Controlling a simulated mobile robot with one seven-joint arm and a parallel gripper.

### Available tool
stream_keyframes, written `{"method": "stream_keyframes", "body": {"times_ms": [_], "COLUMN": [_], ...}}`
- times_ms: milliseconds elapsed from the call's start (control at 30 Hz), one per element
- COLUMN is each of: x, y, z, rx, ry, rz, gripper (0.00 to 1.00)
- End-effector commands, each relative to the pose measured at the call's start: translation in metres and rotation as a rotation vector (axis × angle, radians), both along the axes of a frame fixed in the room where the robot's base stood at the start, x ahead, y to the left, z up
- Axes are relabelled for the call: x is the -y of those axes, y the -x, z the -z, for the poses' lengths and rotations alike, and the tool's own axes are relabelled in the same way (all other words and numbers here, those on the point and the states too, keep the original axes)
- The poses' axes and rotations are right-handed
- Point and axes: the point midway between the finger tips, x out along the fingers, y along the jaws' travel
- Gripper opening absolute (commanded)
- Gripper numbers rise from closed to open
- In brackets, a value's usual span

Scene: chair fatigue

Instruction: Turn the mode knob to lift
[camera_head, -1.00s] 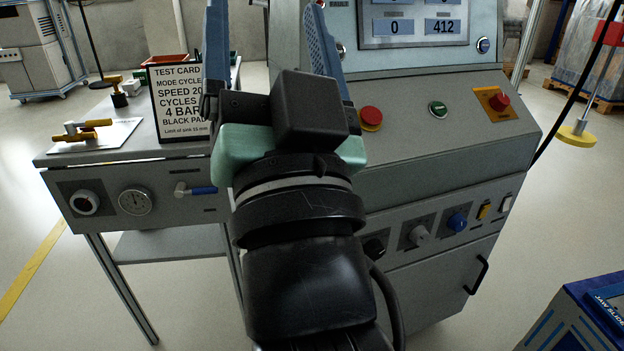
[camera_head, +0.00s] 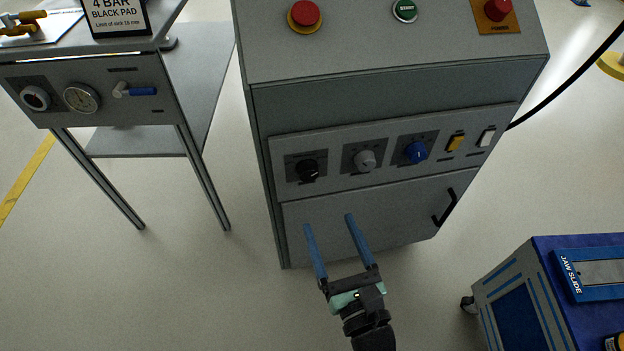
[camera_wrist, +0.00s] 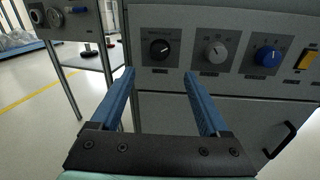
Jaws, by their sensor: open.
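A row of three knobs sits on the front panel of the grey control cabinet (camera_head: 390,75): a black knob (camera_head: 307,170), a grey knob (camera_head: 364,160) and a blue knob (camera_head: 415,152). The labels are too small to read, so I cannot tell which is the mode knob. In the wrist view the black knob (camera_wrist: 159,48) shows between and beyond the fingers, its white pointer mark tilted toward the upper right. The grey knob (camera_wrist: 215,53) and blue knob (camera_wrist: 267,56) are to its right. My gripper (camera_head: 328,219) is open and empty, below the panel and touching no knob.
A yellow switch (camera_head: 455,143) and a white switch (camera_head: 486,137) are right of the knobs. A black door handle (camera_head: 444,207) juts out below. A side bench (camera_head: 110,95) with gauge and valve stands left. A blue cart (camera_head: 560,290) is at lower right.

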Motion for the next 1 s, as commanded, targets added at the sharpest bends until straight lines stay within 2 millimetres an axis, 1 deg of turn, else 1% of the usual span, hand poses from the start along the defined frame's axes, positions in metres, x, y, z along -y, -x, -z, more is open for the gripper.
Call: {"method": "stream_keyframes", "body": {"times_ms": [33, 300, 500, 700, 967, 1000], "x": [-0.004, -0.021, -0.029, -0.033, -0.033, -0.033], "y": [-0.010, -0.065, -0.094, -0.106, -0.107, -0.107], "z": [0.000, 0.000, 0.000, -0.001, -0.001, -0.001], "rx": [0.005, 0.006, 0.004, 0.003, 0.003, 0.003], "ry": [0.003, 0.006, 0.006, 0.006, 0.006, 0.006], "rz": [-0.004, -0.005, -0.003, -0.002, -0.002, -0.002], "gripper": [0.79, 0.79, 0.79, 0.79, 0.79, 0.77]}}
